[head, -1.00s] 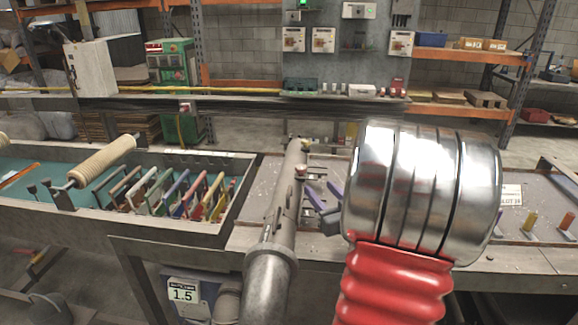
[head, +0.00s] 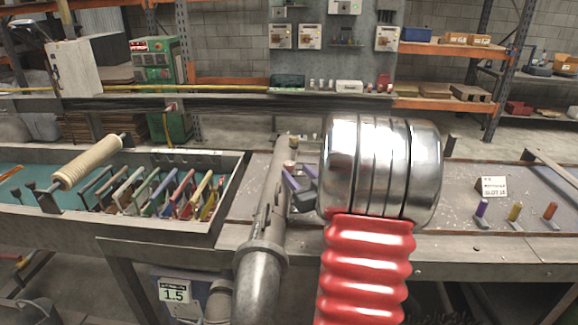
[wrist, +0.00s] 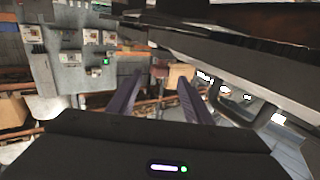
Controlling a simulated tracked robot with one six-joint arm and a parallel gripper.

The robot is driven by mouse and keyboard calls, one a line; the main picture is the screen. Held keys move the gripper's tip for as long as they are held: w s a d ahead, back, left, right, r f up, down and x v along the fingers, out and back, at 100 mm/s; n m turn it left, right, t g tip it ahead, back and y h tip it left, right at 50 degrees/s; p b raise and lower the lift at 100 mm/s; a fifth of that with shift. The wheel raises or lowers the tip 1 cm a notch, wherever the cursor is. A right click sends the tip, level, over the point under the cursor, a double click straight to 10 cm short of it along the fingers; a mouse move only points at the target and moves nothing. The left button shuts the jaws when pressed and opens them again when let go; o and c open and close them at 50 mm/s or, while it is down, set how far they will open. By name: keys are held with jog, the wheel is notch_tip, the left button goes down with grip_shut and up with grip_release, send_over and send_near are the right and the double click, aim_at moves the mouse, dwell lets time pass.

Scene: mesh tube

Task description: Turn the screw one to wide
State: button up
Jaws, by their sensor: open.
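A grey metal pipe (head: 268,208) rises away from me in the middle of the head view. A small pinkish round knob (head: 290,165), possibly the screw, shows at its upper right side; any marking on it is too small to read. My gripper (head: 292,182) has purple fingers, open, just below and right of this knob in that view. Contact cannot be told. My arm hides part of the gripper. In the wrist view my gripper (wrist: 157,88) shows two spread purple fingers with nothing clearly held between them; the knob cannot be made out there.
Left of the pipe, a bench tray (head: 225,215) holds several coloured-handled frames and a beige roller (head: 92,163). A "1.5" label (head: 174,291) is below. The right bench surface is mostly clear.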

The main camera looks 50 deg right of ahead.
aim_at(292, 167)
jog(key=x, duration=0.6)
jog(key=shift+w+d, duration=0.1)
jog(key=shift+w, duration=0.05)
jog(key=shift+c, duration=0.3)
jog(key=c, duration=0.9)
jog(key=shift+c, duration=0.5)
